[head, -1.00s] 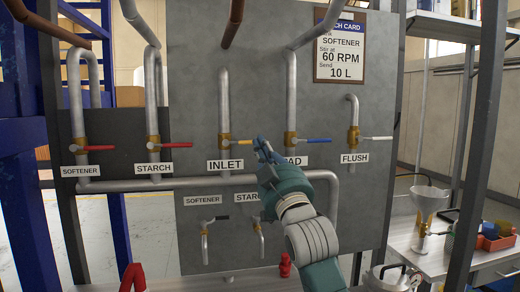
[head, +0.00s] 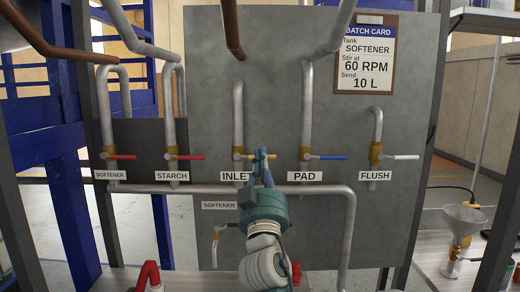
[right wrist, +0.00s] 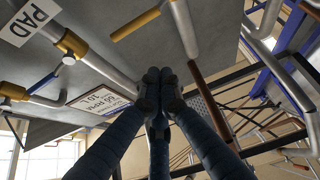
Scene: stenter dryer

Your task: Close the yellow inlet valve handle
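The yellow inlet valve handle (head: 246,156) sticks out sideways to the right from the brass valve on the vertical inlet pipe (head: 238,112), above the INLET label (head: 234,176). My right gripper (head: 262,154) is in front of the handle's right end and hides part of it. In the right wrist view the yellow handle (right wrist: 136,24) shows at the top, apart from the fingertips. There my right gripper's fingers (right wrist: 159,76) are together, with nothing seen between them. Contact with the handle cannot be seen. My left gripper is out of view.
The blue PAD handle (head: 328,158) lies close to the right, the red STARCH handle (head: 188,157) to the left. A horizontal pipe (head: 180,189) runs below the labels. The grey panel (head: 330,225) stands close behind. A side table (head: 435,270) with a funnel stands at right.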

